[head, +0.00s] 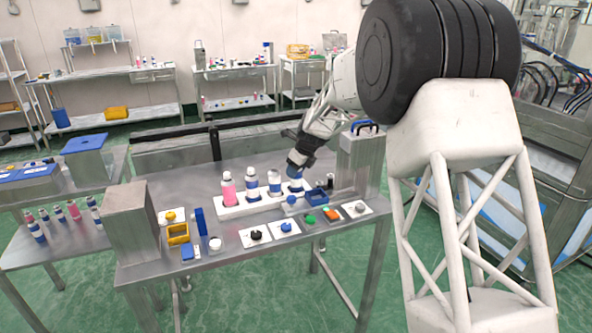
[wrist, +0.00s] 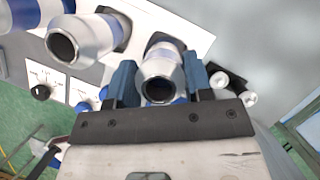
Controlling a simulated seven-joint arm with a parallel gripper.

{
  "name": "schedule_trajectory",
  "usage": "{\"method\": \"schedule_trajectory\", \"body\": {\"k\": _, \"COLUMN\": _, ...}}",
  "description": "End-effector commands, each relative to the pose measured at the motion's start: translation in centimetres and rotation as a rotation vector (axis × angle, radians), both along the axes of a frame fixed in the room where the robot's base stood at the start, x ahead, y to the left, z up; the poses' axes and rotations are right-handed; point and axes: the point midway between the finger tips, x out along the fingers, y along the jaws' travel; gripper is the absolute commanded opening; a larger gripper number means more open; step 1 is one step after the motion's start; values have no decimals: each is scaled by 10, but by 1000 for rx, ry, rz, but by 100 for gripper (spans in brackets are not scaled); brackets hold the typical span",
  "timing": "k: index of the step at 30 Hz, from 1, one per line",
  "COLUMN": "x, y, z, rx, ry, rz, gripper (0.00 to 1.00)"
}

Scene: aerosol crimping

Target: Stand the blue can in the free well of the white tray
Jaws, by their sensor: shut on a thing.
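The white tray (head: 232,211) stands on the steel table. A pink bottle (head: 228,188), a blue-and-white bottle (head: 252,186) and an open-topped blue-and-white can (head: 274,184) stand in it from left to right. My gripper (head: 297,174) points down at the tray's right end, shut on the blue can (wrist: 163,72). In the wrist view its two blue fingers are on either side of the can's body, and the open mouth faces the camera. A dark square well (wrist: 157,38) shows behind the held can. I cannot tell whether its base rests on the well floor. The neighbouring can (wrist: 82,39) stands apart from my fingers.
Small dark and white cylinders (wrist: 233,84) lie close to my finger on the right in the wrist view. A grey box (head: 358,160) stands to the right.

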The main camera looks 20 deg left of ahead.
Motion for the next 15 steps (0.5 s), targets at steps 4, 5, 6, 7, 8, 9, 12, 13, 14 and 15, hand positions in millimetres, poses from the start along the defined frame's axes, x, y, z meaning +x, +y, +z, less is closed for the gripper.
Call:
{"method": "schedule_trajectory", "body": {"k": 4, "x": 0, "y": 0, "z": 1, "rx": 0, "ry": 0, "rz": 0, "gripper": 0}}
{"method": "schedule_trajectory", "body": {"k": 5, "x": 0, "y": 0, "z": 0, "rx": 0, "ry": 0, "rz": 0, "gripper": 0}}
{"method": "schedule_trajectory", "body": {"k": 6, "x": 0, "y": 0, "z": 0, "rx": 0, "ry": 0, "rz": 0, "gripper": 0}}
{"method": "schedule_trajectory", "body": {"k": 7, "x": 0, "y": 0, "z": -1, "rx": 0, "ry": 0, "rz": 0, "gripper": 0}}
{"method": "schedule_trajectory", "body": {"k": 8, "x": 0, "y": 0, "z": -1, "rx": 0, "ry": 0, "rz": 0, "gripper": 0}}
{"method": "schedule_trajectory", "body": {"k": 9, "x": 0, "y": 0, "z": -2, "rx": 0, "ry": 0, "rz": 0, "gripper": 48}}
{"method": "schedule_trajectory", "body": {"k": 12, "x": 0, "y": 0, "z": -2, "rx": 0, "ry": 0, "rz": 0, "gripper": 63}}
{"method": "schedule_trajectory", "body": {"k": 13, "x": 0, "y": 0, "z": -2, "rx": 0, "ry": 0, "rz": 0, "gripper": 68}}
{"method": "schedule_trajectory", "body": {"k": 14, "x": 0, "y": 0, "z": -2, "rx": 0, "ry": 0, "rz": 0, "gripper": 72}}
{"method": "schedule_trajectory", "body": {"k": 15, "x": 0, "y": 0, "z": -2, "rx": 0, "ry": 0, "rz": 0, "gripper": 72}}
